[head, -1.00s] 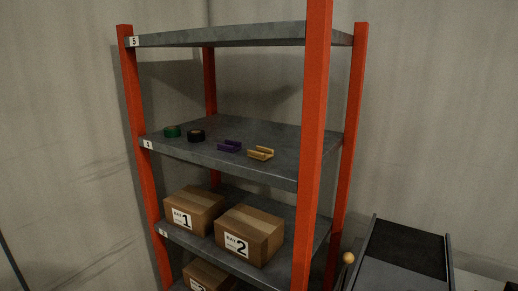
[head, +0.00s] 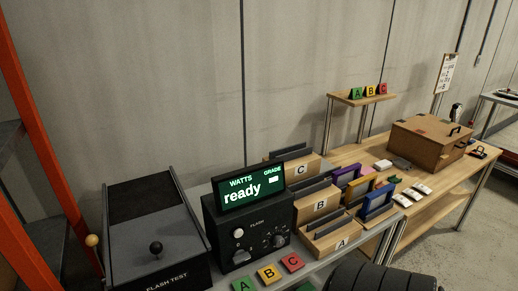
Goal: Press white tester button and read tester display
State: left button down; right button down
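The tester (head: 222,222) is a black box on a grey bench, in the lower middle of the head view. Its tilted green display (head: 250,190) reads "WATTS" and "GRADE" on top, with "ready" in large white letters below. A small white block shows under "GRADE". The white button (head: 238,233) is round and sits on the front face at the left, next to the word "FLASH". A dark knob (head: 278,241) is to its right.
The flash test unit (head: 155,225) with a black ball knob stands left of the tester. Coloured A, B, C tiles (head: 268,273) lie in front. Wooden bins (head: 335,236) with panels stand to the right. A wooden bench with a brown case (head: 430,141) is beyond.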

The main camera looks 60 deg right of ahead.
aim_at(238, 233)
jog(key=z, duration=1.65)
